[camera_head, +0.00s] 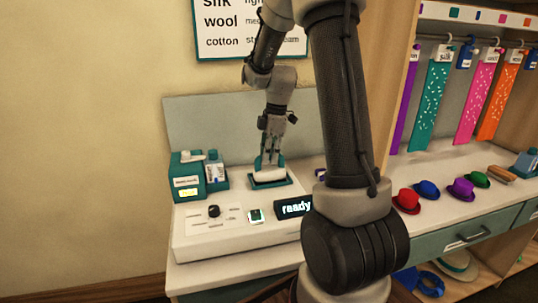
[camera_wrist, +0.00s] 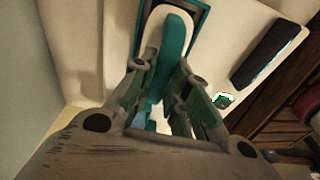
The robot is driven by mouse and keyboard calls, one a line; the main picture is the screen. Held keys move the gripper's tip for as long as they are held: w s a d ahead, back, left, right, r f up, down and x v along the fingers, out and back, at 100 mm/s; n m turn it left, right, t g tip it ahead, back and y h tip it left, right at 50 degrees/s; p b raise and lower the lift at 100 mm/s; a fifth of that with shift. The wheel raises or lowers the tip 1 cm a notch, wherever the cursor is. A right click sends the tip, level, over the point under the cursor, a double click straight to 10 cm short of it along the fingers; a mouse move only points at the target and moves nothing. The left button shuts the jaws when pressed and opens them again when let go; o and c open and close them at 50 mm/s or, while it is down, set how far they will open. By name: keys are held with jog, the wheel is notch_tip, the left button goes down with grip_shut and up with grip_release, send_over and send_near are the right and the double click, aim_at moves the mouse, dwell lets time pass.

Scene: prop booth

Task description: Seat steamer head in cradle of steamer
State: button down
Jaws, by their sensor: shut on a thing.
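The steamer head (camera_head: 269,174), white with a teal handle, is at the cradle (camera_head: 286,180), a dark recess with a teal rim on top of the white steamer unit (camera_head: 230,238). My gripper (camera_head: 272,152) comes down from above and is shut on the teal handle. In the wrist view, the steamer head (camera_wrist: 175,35) runs up from between the fingers of my gripper (camera_wrist: 160,85), and the cradle (camera_wrist: 203,18) frames its far end. The head lies within or just over the cradle outline; I cannot tell whether it touches the bottom. My fingers hide part of the handle.
The unit carries a lit "ready" display (camera_head: 296,208), a green-lit button (camera_head: 255,215) and a black knob (camera_head: 214,211). A teal box (camera_head: 187,178) stands at its left. A back panel (camera_head: 205,125) rises behind. Coloured hats (camera_head: 427,189) sit on the counter at right.

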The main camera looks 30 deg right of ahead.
jog(key=shift+f, duration=0.15)
jog(key=shift+f, duration=0.45)
jog(key=c, duration=1.3)
grip_release()
jog(key=shift+r, duration=0.1)
notch_tip(320, 180, up, 12)
jog(key=d, duration=0.1)
jog(key=shift+s+d, duration=0.15)
jog(key=shift+d, duration=0.25)
